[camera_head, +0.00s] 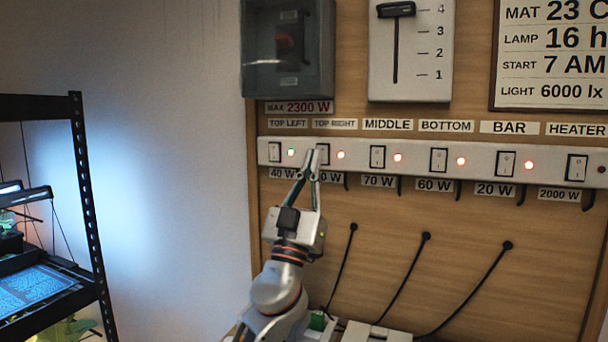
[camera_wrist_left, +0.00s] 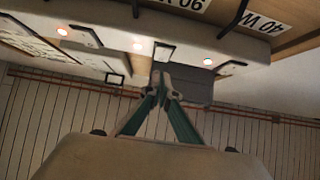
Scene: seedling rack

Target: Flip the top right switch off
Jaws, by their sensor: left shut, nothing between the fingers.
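The top right switch (camera_head: 323,153) is a small white rocker in a black frame on the white power strip (camera_head: 466,158), under the "TOP RIGHT" label (camera_head: 335,124). The red light (camera_head: 341,155) beside it is lit. My left gripper (camera_head: 316,152) is shut and empty, its fingertips at this switch and partly covering it. I cannot tell whether they touch it. In the left wrist view the shut fingertips (camera_wrist_left: 160,78) are close to the strip's face, where lit lights show. My right gripper is not in view.
Other switches sit along the strip: top left (camera_head: 275,151), middle (camera_head: 377,156), and more to the right. A slider panel (camera_head: 410,60) and a grey breaker box (camera_head: 288,50) are above. A black rack (camera_head: 84,190) stands at left. Black cables (camera_head: 394,280) hang below.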

